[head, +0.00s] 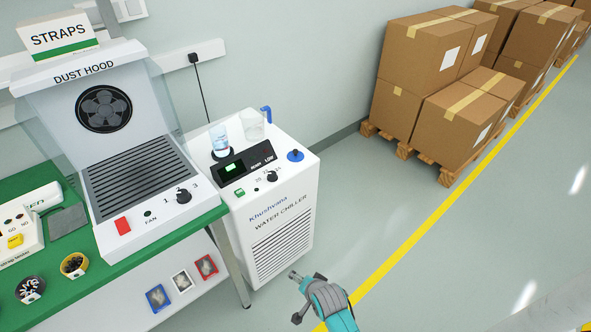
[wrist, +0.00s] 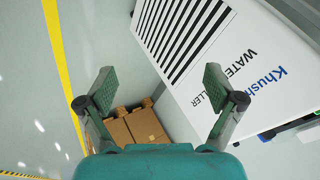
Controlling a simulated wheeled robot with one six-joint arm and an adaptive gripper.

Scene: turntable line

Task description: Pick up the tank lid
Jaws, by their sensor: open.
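The white water chiller (head: 262,205) stands right of the green bench. A small round blue lid with a dark knob (head: 295,155) sits on its top near the right edge; I take this for the tank lid. My gripper (head: 297,296) is low in front of the chiller, well below and apart from the lid. The wrist view shows my gripper (wrist: 159,84) with its fingers spread and nothing between them. The chiller's vented front (wrist: 182,35) fills the upper right there; the lid is not visible in that view.
A glass of water (head: 219,138) and a clear jug with a blue handle (head: 253,125) stand on the chiller's back. A dust hood (head: 140,185) stands on the green bench (head: 115,262) at left. Boxes on pallets (head: 455,120) line the wall. The floor at right is clear.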

